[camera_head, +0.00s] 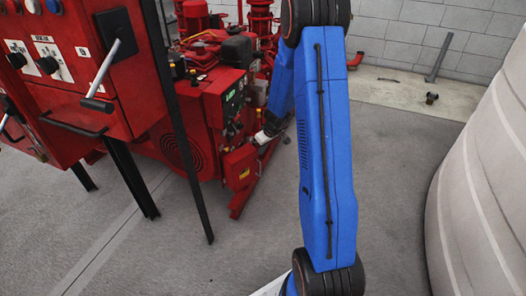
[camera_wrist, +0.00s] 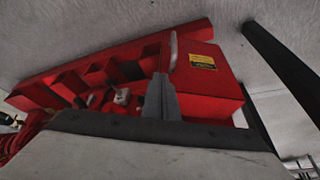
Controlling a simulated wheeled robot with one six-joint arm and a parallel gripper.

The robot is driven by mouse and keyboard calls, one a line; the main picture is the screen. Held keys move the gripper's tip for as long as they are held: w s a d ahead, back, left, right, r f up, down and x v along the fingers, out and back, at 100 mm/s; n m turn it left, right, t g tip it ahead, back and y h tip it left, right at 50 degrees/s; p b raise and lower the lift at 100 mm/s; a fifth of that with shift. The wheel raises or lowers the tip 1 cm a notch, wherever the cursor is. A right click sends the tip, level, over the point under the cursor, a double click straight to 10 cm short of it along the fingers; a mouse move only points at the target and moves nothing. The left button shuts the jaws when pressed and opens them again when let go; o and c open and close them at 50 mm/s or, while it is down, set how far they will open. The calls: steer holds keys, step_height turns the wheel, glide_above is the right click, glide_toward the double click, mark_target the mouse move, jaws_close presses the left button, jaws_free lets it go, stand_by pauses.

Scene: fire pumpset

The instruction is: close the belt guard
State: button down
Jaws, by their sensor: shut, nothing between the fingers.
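The belt guard appears to be the red box-like cover (camera_head: 240,167) with a small yellow label, low on the front of the red pumpset. In the wrist view the red cover (camera_wrist: 208,92) fills the centre right, with its yellow label near the top edge and a pale handle-like bar on its left edge. My gripper (camera_head: 262,138) is at the cover's upper right in the head view. In the wrist view my gripper's grey fingers (camera_wrist: 160,98) are shut and empty, in front of or against the cover's left part; contact is unclear.
A red control cabinet (camera_head: 75,75) on dark legs stands at the left. The red engine and pumpset (camera_head: 205,105) is behind the cover, on a red base rail (camera_head: 243,198). A large pale tank (camera_head: 490,170) is at the right. The grey floor (camera_head: 385,170) between is clear.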

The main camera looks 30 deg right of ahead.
steer(key=shift+w, duration=0.1)
steer(key=w+n+g+y, duration=0.1)
steer(key=w+n+y, duration=0.1)
steer(key=w+n, duration=0.3)
steer(key=w, duration=0.3)
steer(key=shift+w+a+n, duration=0.2)
steer(key=shift+a+n, duration=0.1)
steer(key=shift+n, duration=0.1)
steer(key=shift+w+r, duration=0.1)
